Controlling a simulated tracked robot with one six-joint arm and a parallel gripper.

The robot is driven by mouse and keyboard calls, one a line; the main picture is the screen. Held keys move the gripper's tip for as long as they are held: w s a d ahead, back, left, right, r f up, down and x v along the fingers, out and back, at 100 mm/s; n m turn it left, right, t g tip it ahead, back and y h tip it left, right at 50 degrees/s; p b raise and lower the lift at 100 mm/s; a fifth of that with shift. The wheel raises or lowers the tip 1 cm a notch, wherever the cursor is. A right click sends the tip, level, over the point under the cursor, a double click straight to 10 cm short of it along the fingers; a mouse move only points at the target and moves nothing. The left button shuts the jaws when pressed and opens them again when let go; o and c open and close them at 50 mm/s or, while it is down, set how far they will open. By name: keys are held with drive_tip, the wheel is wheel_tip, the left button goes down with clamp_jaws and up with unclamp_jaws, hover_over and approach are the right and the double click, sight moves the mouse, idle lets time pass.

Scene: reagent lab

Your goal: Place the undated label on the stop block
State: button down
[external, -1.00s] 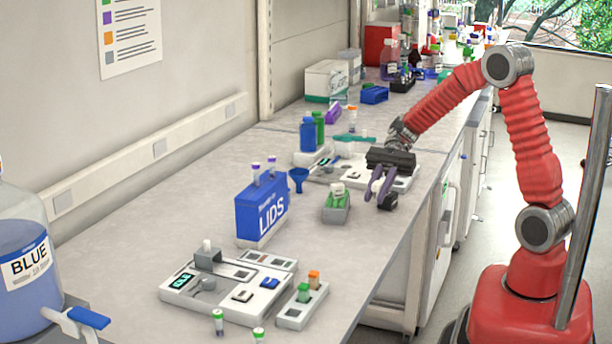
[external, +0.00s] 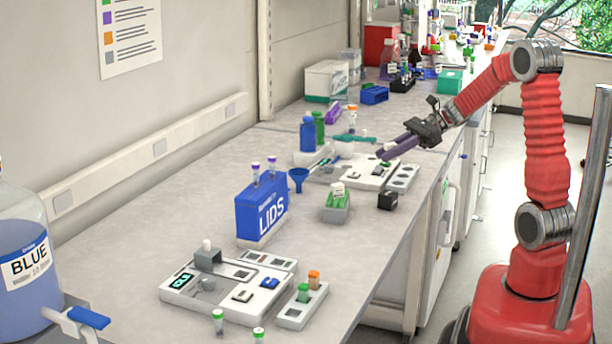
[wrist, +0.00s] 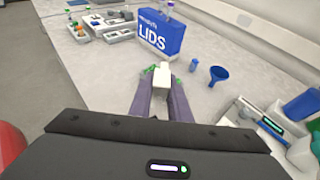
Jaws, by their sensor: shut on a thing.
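My gripper (external: 388,151) is raised over the bench beside the far grey station, its purple fingers pointing left and slightly down. In the wrist view, the fingers (wrist: 161,95) are shut on a small pale label (wrist: 160,78); a white bit also shows at the fingertips in the external view (external: 391,146). Its print cannot be read. A small black block (external: 388,201), which may be the stop block, sits near the bench's front edge, below and apart from my gripper. I cannot make it out in the wrist view.
A blue LIDS box (external: 262,212), a blue funnel (external: 299,177) and the near station (external: 215,292) stand farther left. The far station (external: 405,178) lies under my gripper. Bare bench lies around the block.

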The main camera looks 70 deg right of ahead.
drive_tip(key=shift+f, duration=0.1)
hover_over(387, 193)
drive_tip(key=shift+a+f, duration=0.1)
drive_tip(key=shift+f, duration=2.95)
drive_tip(key=shift+f, duration=1.85)
drive_tip(key=shift+f, duration=0.15)
drive_tip(key=c, duration=1.7)
unclamp_jaws()
drive_tip(key=shift+o, duration=0.2)
drive_tip(key=v, duration=1.2)
